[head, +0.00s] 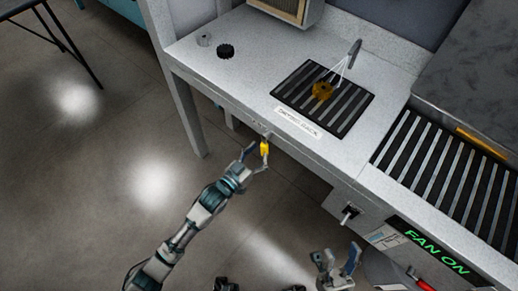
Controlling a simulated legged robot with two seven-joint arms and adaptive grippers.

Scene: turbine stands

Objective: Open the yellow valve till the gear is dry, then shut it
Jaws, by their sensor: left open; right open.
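The yellow valve (264,149) is on the front edge of the grey bench. My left gripper (257,160) is at the valve with its fingers open around or beside it; I cannot tell if they touch. The yellow-orange gear (321,91) lies on the dark slatted drying rack (351,119). A nozzle (354,49) above the rack sends thin white streams down to the gear. My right gripper (337,266) is open and empty at the bottom, below the bench front.
A black gear (226,51) and a small grey part (204,39) sit at the bench's back left. A switch (349,212) and a "FAN ON" display (436,248) are on the front at right. A slatted roller section (450,165) lies right.

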